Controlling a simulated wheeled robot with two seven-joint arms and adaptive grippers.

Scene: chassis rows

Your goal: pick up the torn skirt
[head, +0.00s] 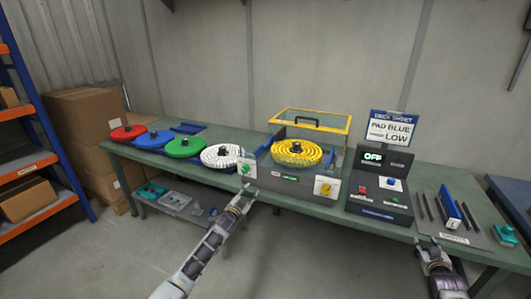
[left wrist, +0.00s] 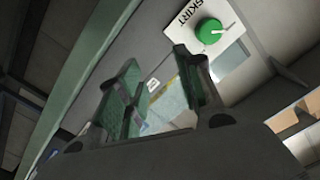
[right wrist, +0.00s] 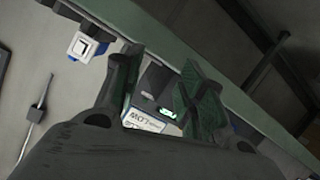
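I cannot pick out a torn skirt for certain in any view. The word SKIRT is on a white plate with a green knob (left wrist: 209,31) in the left wrist view; the plate is on the left front of the central machine (head: 284,180). My left gripper (head: 246,191) is open and empty just below that plate at the table's front edge; its spread fingers also show in the left wrist view (left wrist: 165,85). My right gripper (head: 428,241) is open and empty at the front edge by the right-hand tray (head: 470,236); its fingers also show in the right wrist view (right wrist: 160,78).
Red (head: 128,132), blue (head: 154,139), green (head: 184,147) and white (head: 221,156) discs line the table's left. A yellow disc (head: 296,152) sits on the machine. A control box (head: 380,187) reads OFF; the sign (head: 392,128) reads PAD BLUE, LOW. The right-hand tray holds dark strips and a blue piece (head: 450,207).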

